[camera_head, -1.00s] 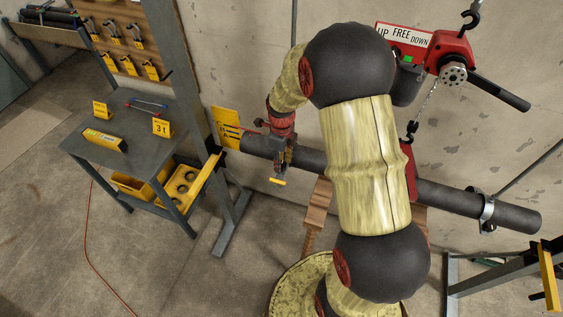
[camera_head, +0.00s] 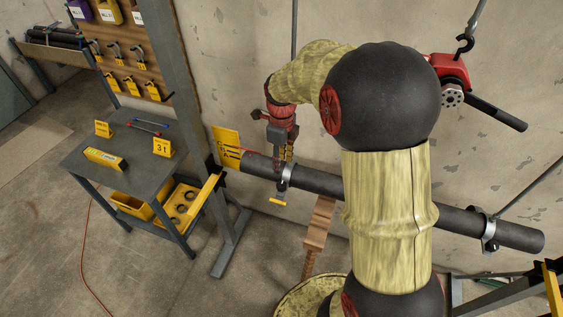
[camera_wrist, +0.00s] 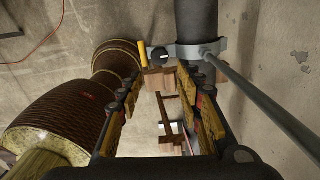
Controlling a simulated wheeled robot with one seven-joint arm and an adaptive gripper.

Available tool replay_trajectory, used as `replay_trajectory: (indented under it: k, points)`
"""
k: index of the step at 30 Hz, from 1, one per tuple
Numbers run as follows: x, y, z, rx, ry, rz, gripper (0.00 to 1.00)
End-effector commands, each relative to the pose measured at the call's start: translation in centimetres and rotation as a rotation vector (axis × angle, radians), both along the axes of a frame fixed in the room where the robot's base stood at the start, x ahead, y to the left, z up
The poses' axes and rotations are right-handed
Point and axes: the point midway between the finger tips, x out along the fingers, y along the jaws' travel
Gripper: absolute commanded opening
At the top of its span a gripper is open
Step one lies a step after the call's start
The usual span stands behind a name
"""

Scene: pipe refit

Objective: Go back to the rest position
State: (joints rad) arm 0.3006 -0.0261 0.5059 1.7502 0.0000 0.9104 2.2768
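My gripper (camera_head: 287,155) points down, just above the dark pipe (camera_head: 320,183) near its left end. In the wrist view my gripper's two padded fingers (camera_wrist: 160,80) stand apart with nothing held between them. A grey ring clamp (camera_head: 286,176) with a yellow handle (camera_head: 277,201) sits around the pipe below the fingers. The clamp (camera_wrist: 195,49) and its yellow handle (camera_wrist: 142,52) also show beyond the fingertips in the wrist view. My arm bends high in front of the wall and hides the middle of the pipe.
A wooden prop (camera_head: 318,222) stands under the pipe. A red hoist (camera_head: 452,72) hangs at upper right, partly behind my arm. A second ring clamp (camera_head: 489,233) is on the pipe's right part. A grey worktable (camera_head: 130,145) and post stand left. Floor between is clear.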

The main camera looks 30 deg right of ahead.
Motion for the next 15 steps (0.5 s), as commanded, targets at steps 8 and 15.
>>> replay_trajectory:
  k: [8,15]
  points:
    - [0.01,0.0,-0.01,0.0,0.0,0.0,0.36]
    - [0.02,-0.01,-0.02,0.0,0.0,0.173,0.36]
